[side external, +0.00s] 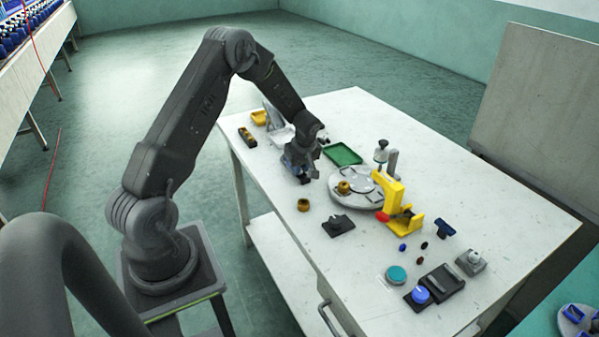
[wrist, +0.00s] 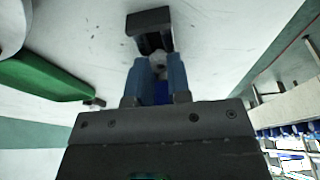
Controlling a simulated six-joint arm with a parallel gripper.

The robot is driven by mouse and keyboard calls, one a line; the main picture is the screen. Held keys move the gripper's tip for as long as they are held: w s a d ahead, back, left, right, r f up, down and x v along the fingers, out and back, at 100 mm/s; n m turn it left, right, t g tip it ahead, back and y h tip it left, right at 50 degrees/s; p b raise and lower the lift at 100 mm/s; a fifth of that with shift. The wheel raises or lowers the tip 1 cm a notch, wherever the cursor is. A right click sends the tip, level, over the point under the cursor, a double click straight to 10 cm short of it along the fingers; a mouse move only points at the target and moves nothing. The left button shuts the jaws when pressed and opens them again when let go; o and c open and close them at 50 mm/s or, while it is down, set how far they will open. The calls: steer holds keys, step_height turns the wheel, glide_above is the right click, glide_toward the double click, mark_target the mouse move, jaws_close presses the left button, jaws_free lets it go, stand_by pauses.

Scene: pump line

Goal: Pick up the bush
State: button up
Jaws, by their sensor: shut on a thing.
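My gripper (side external: 303,172) is low over the left part of the white table, fingers pointing down. In the wrist view its two blue fingers (wrist: 159,68) are closed on a small light-grey piece (wrist: 158,61), which I take to be the bush. Most of it is hidden between the fingers, and the side view does not show it. A dark block with a recess (wrist: 149,22) lies just beyond the fingertips in the wrist view. I cannot tell whether the held piece touches it or the table.
A green tray (side external: 342,154) lies beside my gripper. A round grey plate (side external: 345,204) and a yellow press (side external: 395,200) stand to its right. A brass ring (side external: 303,205) and a black fixture (side external: 338,225) are nearer the front.

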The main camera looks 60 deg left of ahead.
steer(key=shift+r, duration=0.7)
stand_by(0.6)
steer(key=shift+a+v, duration=0.25)
steer(key=shift+v, duration=0.8)
steer(key=shift+a+v, duration=0.25)
steer(key=shift+v, duration=0.85)
steer(key=shift+r, duration=0.1)
